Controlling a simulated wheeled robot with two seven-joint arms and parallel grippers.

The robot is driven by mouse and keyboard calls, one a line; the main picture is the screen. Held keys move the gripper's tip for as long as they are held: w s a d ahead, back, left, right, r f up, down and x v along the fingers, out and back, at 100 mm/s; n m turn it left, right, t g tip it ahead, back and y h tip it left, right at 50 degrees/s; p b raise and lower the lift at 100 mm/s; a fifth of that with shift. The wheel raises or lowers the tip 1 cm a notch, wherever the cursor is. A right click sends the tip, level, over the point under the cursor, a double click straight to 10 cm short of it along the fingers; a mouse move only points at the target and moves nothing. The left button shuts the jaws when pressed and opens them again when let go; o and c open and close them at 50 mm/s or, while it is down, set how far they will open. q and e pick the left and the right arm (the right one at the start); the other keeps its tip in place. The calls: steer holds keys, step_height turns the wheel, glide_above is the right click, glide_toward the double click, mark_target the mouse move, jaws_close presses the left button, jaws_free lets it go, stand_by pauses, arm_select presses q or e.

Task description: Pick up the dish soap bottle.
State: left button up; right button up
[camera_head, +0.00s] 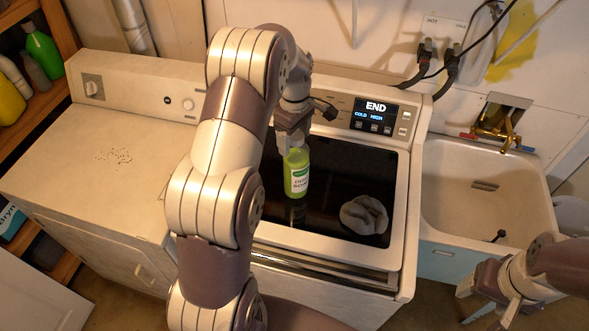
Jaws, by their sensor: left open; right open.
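The dish soap bottle (297,178) is green with a pale label and stands upright on the dark glass top of the washer (325,162). My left gripper (292,143) is at the top of the bottle, pointing down over its neck. Its fingers are open, and the bottle's cap is hidden by them. I cannot tell whether they touch it. My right gripper (492,300) is open and empty at the lower right, in front of the sink and well away from the bottle.
A grey crumpled cloth (364,215) lies right of the bottle on the glass. A white sink (480,195) with a brass faucet (497,124) stands to the right. A white dryer (100,160) is at the left, beside a shelf of bottles. The washer's control panel (376,116) rises behind.

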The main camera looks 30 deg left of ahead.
arm_select(q)
steer(key=shift+w+d+f, duration=0.15)
steer(key=shift+w+d, duration=0.15)
steer(key=shift+w, duration=0.05)
steer(key=c, duration=1.3)
jaws_close()
steer(key=shift+s+a, duration=0.15)
steer(key=shift+s, duration=0.05)
